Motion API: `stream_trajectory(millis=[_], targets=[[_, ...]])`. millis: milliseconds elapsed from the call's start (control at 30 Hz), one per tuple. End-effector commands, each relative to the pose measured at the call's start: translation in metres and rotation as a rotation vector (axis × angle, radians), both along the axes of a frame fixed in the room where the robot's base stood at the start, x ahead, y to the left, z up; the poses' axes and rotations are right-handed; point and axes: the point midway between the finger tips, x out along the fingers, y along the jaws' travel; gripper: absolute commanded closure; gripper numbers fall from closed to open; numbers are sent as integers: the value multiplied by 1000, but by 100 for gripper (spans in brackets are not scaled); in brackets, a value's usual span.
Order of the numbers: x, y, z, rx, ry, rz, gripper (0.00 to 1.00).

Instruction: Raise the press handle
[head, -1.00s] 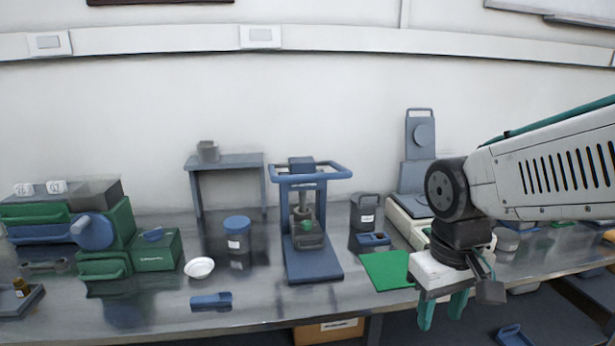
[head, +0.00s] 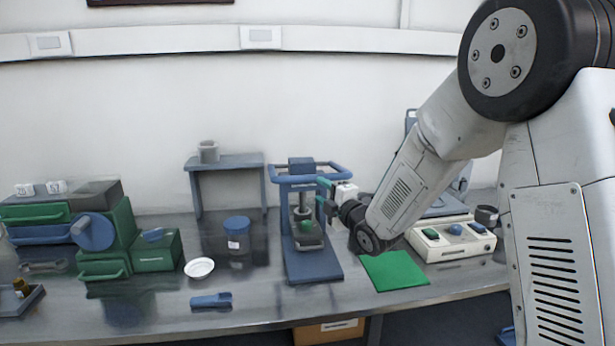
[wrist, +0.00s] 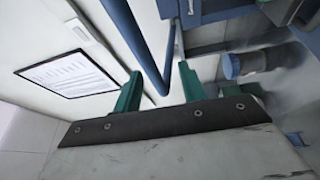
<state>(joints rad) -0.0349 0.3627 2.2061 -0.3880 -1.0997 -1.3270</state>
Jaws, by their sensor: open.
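The blue press (head: 312,262) stands upright on the bench in the head view. Its blue handle (head: 289,179) is a loop around the top of the frame; it also shows in the wrist view (wrist: 140,45) as a bent bar. My gripper (head: 321,192) is open at the right side of the press, close to the handle. In the wrist view the bend of the handle lies in line with the gap between the green fingers (wrist: 159,85). I cannot tell whether they touch it.
A blue-lidded jar (head: 237,229) and a small grey table (head: 228,160) stand left of the press. A green mat (head: 394,271) and a control box (head: 448,250) lie to the right. A white dish (head: 199,267) and a blue scoop (head: 211,301) lie in front.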

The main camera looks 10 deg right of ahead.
Motion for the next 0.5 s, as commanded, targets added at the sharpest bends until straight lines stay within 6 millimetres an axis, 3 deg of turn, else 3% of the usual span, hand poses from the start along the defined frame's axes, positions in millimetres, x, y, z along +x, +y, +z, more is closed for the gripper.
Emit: stream_trajectory(millis=[100, 233, 500], targets=[[-3, 3, 14, -39, -91, 11, 59], [5, 7, 16, -63, -107, 10, 59], [44, 23, 22, -60, -104, 9, 59]])
